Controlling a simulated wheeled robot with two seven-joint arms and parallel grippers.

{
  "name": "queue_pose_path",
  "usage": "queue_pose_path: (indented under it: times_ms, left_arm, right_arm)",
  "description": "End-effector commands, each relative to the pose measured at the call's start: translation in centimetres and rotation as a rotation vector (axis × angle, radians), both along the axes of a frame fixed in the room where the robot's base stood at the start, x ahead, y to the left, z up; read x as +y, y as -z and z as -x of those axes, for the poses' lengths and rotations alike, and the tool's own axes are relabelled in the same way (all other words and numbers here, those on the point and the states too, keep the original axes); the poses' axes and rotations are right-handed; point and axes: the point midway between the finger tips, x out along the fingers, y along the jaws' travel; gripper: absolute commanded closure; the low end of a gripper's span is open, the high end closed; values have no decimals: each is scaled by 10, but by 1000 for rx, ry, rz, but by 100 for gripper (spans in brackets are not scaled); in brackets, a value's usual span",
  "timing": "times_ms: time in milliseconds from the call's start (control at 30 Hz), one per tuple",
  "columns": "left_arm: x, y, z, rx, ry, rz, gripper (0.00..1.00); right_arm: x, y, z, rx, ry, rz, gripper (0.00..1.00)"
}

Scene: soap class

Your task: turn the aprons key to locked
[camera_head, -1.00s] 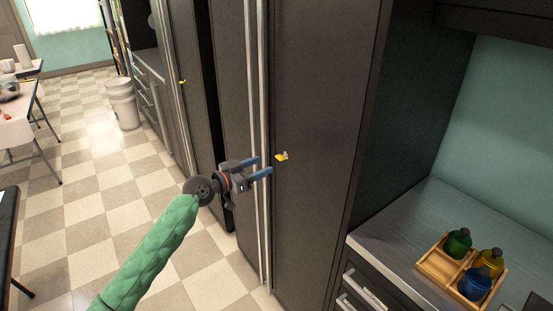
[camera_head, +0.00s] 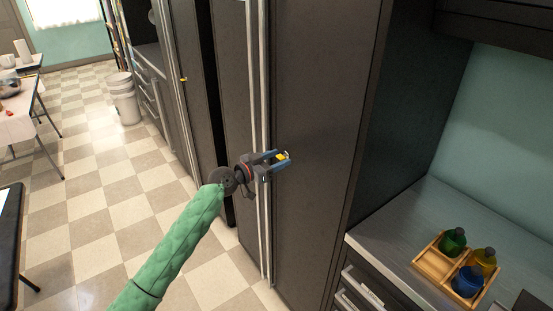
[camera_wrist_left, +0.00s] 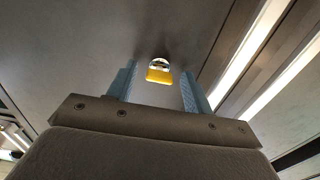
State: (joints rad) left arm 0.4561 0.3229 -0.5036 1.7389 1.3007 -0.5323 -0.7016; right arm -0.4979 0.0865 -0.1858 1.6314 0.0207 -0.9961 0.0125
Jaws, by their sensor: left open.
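A small yellow key (camera_head: 280,157) sits in a lock on the front of the tall dark cabinet (camera_head: 318,110). In the left wrist view the key (camera_wrist_left: 158,76) shows a yellow bow below a round metal lock (camera_wrist_left: 159,62). My left gripper (camera_head: 282,157) is at the key, with its two blue fingers apart on either side of it. In the left wrist view the fingers (camera_wrist_left: 158,88) flank the key with a gap on each side. I cannot read the lock's markings. My right gripper is not in view.
Long vertical handles (camera_head: 262,130) run beside the lock. Another yellow key (camera_head: 183,79) is on a cabinet further left. A wooden tray (camera_head: 431,265) with green, yellow and blue bottles stands on the right counter (camera_head: 400,225). The checkered floor at left is mostly clear.

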Motion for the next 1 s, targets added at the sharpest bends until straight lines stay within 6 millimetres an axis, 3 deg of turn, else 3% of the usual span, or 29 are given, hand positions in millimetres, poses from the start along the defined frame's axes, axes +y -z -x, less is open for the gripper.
queue_pose_path:
  times_ms: [100, 367, 767, 1000]
  left_arm:
    - [0, 0, 0, 0, 0, 0, 49]
    - [0, 0, 0, 0, 0, 0, 100]
    - [0, 0, 0, 40, 0, 30, 100]
    - [0, 1, 0, 161, 0, 119, 100]
  right_arm:
    - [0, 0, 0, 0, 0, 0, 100]
    - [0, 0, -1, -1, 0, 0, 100]
    - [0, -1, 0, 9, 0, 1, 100]
    - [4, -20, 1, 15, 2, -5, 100]
